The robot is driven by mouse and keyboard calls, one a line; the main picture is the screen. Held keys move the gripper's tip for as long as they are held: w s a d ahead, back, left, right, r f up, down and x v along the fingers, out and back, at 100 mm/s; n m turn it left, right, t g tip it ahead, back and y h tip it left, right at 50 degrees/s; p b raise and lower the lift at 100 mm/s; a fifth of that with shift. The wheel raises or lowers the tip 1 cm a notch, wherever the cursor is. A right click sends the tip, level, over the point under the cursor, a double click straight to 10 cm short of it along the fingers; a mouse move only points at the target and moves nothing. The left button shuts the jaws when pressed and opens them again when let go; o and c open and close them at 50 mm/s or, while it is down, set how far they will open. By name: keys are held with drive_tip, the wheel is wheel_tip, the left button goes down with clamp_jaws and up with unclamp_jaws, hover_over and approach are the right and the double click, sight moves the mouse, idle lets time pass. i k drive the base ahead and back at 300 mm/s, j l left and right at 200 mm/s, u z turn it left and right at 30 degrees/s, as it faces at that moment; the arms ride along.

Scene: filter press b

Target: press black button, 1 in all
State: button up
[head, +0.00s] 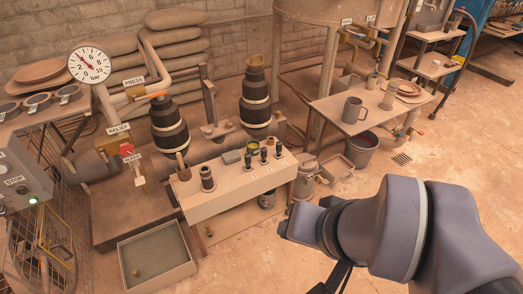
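A grey control box (38,181) stands at the left edge of the head view, cut off by the frame. It has a STOP label, and a small dark round button (21,189) sits just below that label. Its colour looks black, but it is too small to be certain. My arm fills the lower right, far from the box. Thin black parts of my gripper (337,278) show at the bottom edge, partly cut off. I cannot tell whether its fingers are open or shut.
A white bench (235,194) with several small black-handled items stands mid-view. A shallow tray (158,262) lies on the floor before it. A pressure gauge (89,65), pipes and a red RELIEF valve (127,150) are behind the box. A wire cage (62,222) borders it. The floor at lower centre looks clear.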

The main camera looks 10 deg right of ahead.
sight(21, 191)
drive_tip(key=u, duration=1.85)
